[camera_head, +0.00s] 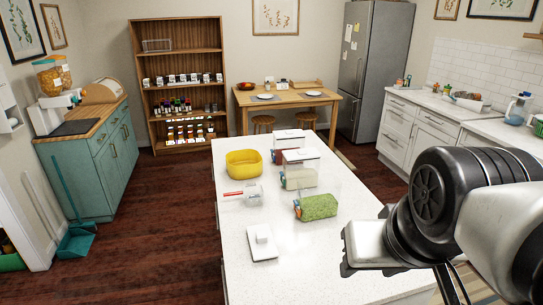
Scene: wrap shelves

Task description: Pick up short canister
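Several clear containers stand on the white island counter (300,265). The nearest, a low clear canister with green contents (319,207), lies near the middle. Behind it is a low clear container with pale contents (301,178). I cannot tell for certain which one is the short canister. A white lid with a raised knob (262,243) lies flat at the near left. My gripper (368,250) is over the near right part of the counter, apart from the containers. The arm hides part of it, so I cannot see whether its fingers are open.
A yellow bowl (244,164), a clear cup with a red handle (250,195) and white-lidded boxes (290,139) share the counter. Wooden shelves (182,61) hold several small jars at the back. A fridge (376,70) stands back right.

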